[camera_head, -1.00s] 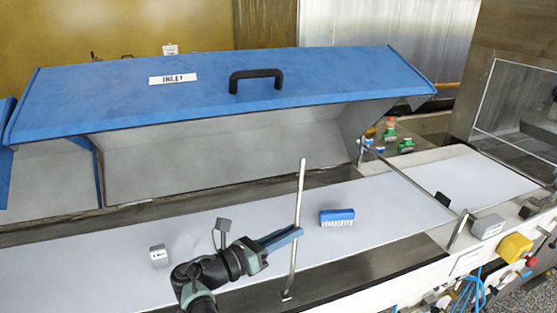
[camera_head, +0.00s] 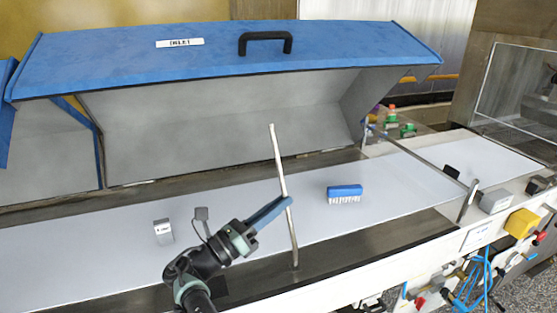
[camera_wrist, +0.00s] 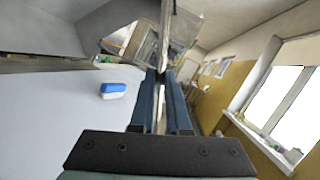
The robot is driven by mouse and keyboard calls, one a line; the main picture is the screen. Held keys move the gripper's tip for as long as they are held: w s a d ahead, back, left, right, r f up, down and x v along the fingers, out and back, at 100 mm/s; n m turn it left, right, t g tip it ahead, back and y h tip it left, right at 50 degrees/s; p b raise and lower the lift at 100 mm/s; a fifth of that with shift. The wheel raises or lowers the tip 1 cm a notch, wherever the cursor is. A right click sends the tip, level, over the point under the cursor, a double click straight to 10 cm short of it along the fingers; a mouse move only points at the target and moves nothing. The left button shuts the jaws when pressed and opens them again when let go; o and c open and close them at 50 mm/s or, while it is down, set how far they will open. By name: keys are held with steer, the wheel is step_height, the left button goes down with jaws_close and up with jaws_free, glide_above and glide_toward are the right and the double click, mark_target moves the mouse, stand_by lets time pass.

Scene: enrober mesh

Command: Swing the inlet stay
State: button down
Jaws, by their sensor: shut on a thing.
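The inlet stay is a thin metal rod (camera_head: 279,160) standing up from the near edge of the belt, its top leaning left in the head view. My gripper (camera_head: 288,203) is shut on the rod around its middle. In the wrist view the rod (camera_wrist: 167,40) runs up from between the blue fingers (camera_wrist: 161,78). The blue inlet cover (camera_head: 220,55), with a black handle and an INLET label, is raised above the belt. The rod's top end is free and apart from the cover in the head view.
A blue brush (camera_head: 345,193) lies on the white belt (camera_head: 390,195) right of the rod. A small grey block (camera_head: 163,231) stands on the belt to the left. Another metal rod (camera_head: 425,160) spans the belt at right. A yellow box (camera_head: 522,223) is on the near rail.

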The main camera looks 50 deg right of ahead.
steer(key=shift+f, duration=0.1)
steer(key=c, duration=0.9)
jaws_free()
steer(key=shift+a, duration=0.1)
steer(key=shift+b+v, duration=1.5)
steer(key=shift+v, duration=5)
